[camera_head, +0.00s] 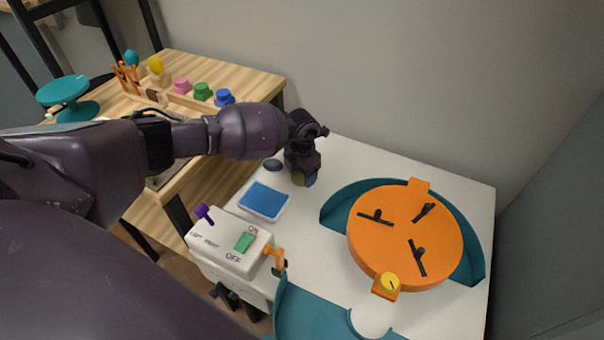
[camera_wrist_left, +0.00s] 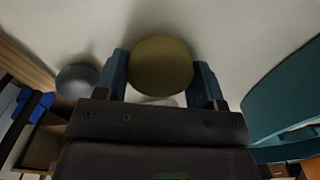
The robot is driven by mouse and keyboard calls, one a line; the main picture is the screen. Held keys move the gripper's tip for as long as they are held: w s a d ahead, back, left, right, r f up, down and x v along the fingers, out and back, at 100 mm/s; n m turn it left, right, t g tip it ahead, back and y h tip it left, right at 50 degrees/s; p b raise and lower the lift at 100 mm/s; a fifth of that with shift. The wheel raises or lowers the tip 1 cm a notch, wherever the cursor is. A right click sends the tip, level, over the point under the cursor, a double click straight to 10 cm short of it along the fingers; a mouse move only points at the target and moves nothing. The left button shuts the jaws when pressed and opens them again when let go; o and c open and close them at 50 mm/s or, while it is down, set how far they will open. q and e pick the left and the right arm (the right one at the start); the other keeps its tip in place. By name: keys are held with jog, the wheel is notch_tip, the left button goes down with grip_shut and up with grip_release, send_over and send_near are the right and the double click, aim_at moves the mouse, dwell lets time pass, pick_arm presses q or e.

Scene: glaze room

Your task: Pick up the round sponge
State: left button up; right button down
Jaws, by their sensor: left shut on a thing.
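The round sponge (camera_wrist_left: 160,66) is a yellow-olive disc in the left wrist view. It sits between the two blue fingers of my left gripper (camera_wrist_left: 163,80), which touch it on both sides. In the head view my left gripper (camera_head: 303,178) points down over the back left of the white table, shut on the sponge (camera_head: 298,180). Only a small yellowish part of the sponge shows there. I cannot tell whether it is clear of the tabletop. My right gripper is not in view.
A dark grey rounded object (camera_head: 272,164) lies just left of the gripper. A blue pad in a white tray (camera_head: 264,200) is in front. An orange wheel disc (camera_head: 404,240) in a teal basin stands right. A switch box (camera_head: 230,242) is at the front left. A wooden bench (camera_head: 215,63) stands behind left.

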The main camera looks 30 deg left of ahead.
pick_arm(q)
jog(key=shift+r, duration=0.5)
notch_tip(320, 180, up, 19)
jog(key=p, duration=0.3)
jog(key=o, duration=0.3)
jog(key=shift+c, duration=0.8)
